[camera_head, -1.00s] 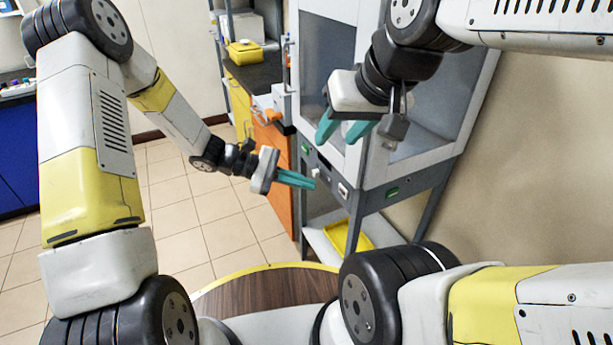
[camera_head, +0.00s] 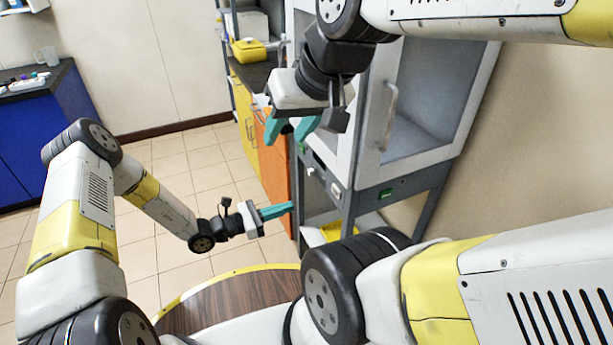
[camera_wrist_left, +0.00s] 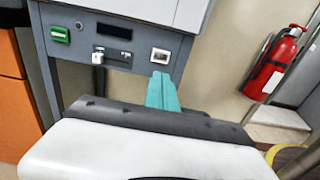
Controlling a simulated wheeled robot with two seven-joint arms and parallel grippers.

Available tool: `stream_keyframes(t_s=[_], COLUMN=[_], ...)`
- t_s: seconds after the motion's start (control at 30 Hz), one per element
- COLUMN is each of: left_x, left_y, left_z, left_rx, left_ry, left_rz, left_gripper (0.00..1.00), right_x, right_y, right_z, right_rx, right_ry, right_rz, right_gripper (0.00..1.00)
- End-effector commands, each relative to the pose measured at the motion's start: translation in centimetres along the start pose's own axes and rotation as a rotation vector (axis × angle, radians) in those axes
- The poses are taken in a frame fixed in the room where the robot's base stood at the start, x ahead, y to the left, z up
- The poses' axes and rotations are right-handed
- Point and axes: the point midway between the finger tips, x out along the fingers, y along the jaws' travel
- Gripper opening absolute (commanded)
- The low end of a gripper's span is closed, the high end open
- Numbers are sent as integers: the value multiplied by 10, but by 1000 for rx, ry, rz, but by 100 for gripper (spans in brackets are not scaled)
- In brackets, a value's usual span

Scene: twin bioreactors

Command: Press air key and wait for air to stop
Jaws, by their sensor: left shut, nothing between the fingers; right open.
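The cabinet (camera_head: 412,110) has a grey control panel (camera_head: 350,196) along its lower front. In the left wrist view the panel (camera_wrist_left: 120,44) carries a green switch (camera_wrist_left: 60,33), a dark display (camera_wrist_left: 113,31), a white knob (camera_wrist_left: 97,58) and a white-framed switch (camera_wrist_left: 160,56). I cannot tell which control is the air key. My left gripper (camera_head: 289,208) is shut and empty, apart from the panel in the head view. Its teal fingers (camera_wrist_left: 162,92) appear below the white-framed switch in the wrist view. My right gripper (camera_head: 291,132) is open and empty, in front of the cabinet's upper part.
An orange cabinet front (camera_head: 272,165) and a yellow one (camera_head: 243,110) stand left of the control panel. A round wooden top (camera_head: 225,300) lies close in front of me. A fire extinguisher (camera_wrist_left: 275,65) is at the right in the wrist view. Tiled floor at left is clear.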

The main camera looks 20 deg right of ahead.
Motion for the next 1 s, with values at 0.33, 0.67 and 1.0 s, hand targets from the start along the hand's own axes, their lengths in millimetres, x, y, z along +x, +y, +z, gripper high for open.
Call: stream_keyframes(t_s=[0.33, 0.67, 1.0], left_x=[20, 89, 135], left_y=[-2, -2, -1], left_z=[0, 0, 0], left_rx=[1, 2, 1], left_ry=[1, 1, 1], left_rz=[-5, -6, -2], left_gripper=[0, 0, 0], right_x=[0, 0, 0], right_y=[0, 0, 0], right_z=[0, 0, 0], right_rx=[0, 0, 0], right_ry=[0, 0, 0], right_rz=[0, 0, 0], right_gripper=[42, 42, 42])
